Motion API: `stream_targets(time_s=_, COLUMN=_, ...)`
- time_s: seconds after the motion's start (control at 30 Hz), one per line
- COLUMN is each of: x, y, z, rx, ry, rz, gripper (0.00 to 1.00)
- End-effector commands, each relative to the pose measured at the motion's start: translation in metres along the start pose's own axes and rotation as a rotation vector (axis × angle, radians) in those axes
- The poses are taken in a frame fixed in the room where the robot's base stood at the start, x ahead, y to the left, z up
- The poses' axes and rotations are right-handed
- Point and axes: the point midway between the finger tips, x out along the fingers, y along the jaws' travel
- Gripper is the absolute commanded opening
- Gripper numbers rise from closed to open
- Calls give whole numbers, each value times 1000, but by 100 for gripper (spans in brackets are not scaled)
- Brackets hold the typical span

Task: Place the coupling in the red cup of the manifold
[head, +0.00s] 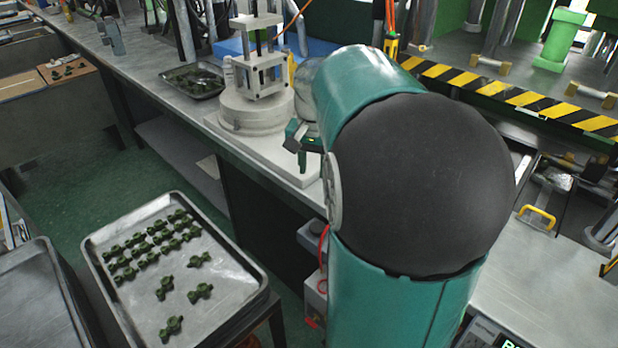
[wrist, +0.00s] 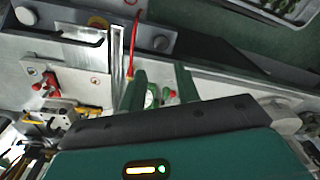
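Several dark green coupling-like pieces (head: 198,259) lie on a metal tray (head: 239,292) at the lower left of the head view. I cannot tell which one is the coupling. In the head view my gripper (head: 303,143) is beside the white bench fixture, partly hidden by my arm. I cannot make out a manifold with a red cup for certain. A small red part (wrist: 45,84) sits on a grey plate in the wrist view.
A white round-based press (head: 258,112) stands on the bench beside my gripper. A dark tray (head: 193,80) of green pieces lies behind it. A black and yellow striped edge (head: 510,97) borders the machine at right. Green floor (head: 80,175) is clear left of the bench.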

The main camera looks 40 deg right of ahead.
Motion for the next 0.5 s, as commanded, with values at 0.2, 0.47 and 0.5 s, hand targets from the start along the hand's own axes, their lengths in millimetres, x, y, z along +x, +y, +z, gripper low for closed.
stream_targets(time_s=0.2, x=47, y=73, z=-81, rx=311, ry=-122, rz=20, gripper=32)
stream_targets(time_s=0.47, x=75, y=120, z=-113, rx=478, ry=-187, rz=21, gripper=32)
stream_targets(time_s=0.5, x=78, y=122, z=-113, rx=482, ry=-189, rz=21, gripper=32)
